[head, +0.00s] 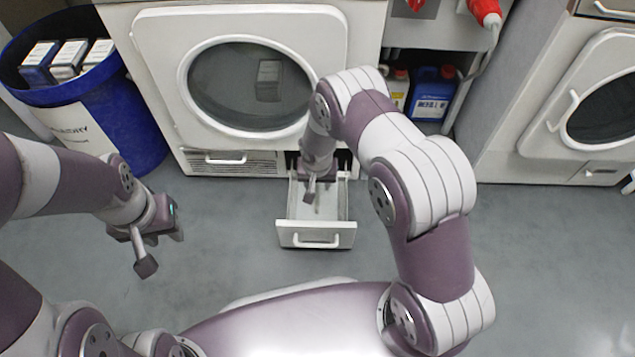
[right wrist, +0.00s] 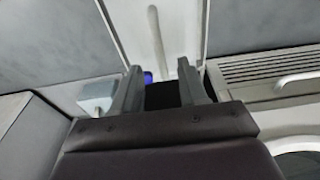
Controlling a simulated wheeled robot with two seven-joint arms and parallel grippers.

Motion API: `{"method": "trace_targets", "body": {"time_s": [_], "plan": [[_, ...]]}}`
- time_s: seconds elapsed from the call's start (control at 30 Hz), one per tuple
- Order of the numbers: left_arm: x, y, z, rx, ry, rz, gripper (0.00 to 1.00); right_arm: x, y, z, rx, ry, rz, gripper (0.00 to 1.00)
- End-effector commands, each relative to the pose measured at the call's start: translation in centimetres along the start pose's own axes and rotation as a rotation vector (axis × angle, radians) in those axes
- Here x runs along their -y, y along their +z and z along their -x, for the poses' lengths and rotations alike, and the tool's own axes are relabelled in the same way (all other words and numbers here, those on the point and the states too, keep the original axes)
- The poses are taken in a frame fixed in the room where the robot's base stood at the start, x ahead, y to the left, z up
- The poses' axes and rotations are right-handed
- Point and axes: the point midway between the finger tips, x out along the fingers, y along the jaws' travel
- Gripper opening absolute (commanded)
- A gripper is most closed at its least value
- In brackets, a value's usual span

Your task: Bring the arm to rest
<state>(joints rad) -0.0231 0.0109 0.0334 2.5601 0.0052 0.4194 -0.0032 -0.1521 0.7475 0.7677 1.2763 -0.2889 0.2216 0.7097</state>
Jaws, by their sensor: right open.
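My right arm reaches forward to the front of the white dryer in the head view. My right gripper (head: 312,196) is over the pulled-out drawer (head: 317,235) below the machine. In the right wrist view, the two fingers of my right gripper (right wrist: 162,82) are apart with no held object visible between them. A white panel shows just beyond them. My left gripper (head: 160,250) hangs at the left above bare floor.
The white dryer (head: 340,50) has its round door shut. A blue bin (head: 140,125) with boxes stands at the left. A blue jug (head: 431,95) stands in a recess right of the dryer. Another machine (head: 555,110) is at the right. The grey floor between is clear.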

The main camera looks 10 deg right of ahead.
Motion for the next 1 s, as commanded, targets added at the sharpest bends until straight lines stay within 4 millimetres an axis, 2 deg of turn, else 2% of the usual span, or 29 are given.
{"method": "trace_targets", "body": {"time_s": [0.03,0.1,0.3,0.43,0.7,0.73,0.8,0.87,1.0], "plan": [[0.0,-0.3,2.1,-0.001,0.0,0.0,0.38,0.0,-0.2,2.6,-0.001,0.0,0.0,0.43],[0.0,-0.4,3.2,-0.001,0.0,0.0,0.38,0.0,-0.1,4.5,0.0,0.0,0.001,0.43],[0.0,-0.6,5.1,-0.001,0.0,0.0,0.38,0.0,-0.1,8.1,0.0,0.0,0.001,0.43],[0.0,-0.6,5.3,0.0,0.0,0.0,0.38,0.0,0.0,8.7,0.001,0.0,0.0,0.43],[0.0,-0.6,5.2,0.0,0.0,0.0,0.38,-0.1,0.1,8.7,0.004,0.003,0.042,0.43],[0.0,-0.6,5.2,0.0,0.0,0.0,0.38,-0.2,0.4,8.6,0.014,0.007,0.075,0.43],[0.0,-0.6,5.2,0.0,0.0,0.0,0.38,-1.6,3.4,8.7,0.095,0.037,0.161,0.43],[0.0,-0.7,5.7,0.0,0.0,0.0,0.38,-2.6,5.0,11.5,0.148,0.046,0.235,0.43],[0.0,-1.0,8.0,-0.001,0.0,0.0,0.38,-5.0,7.4,21.3,0.205,0.03,0.34,0.43]]}}
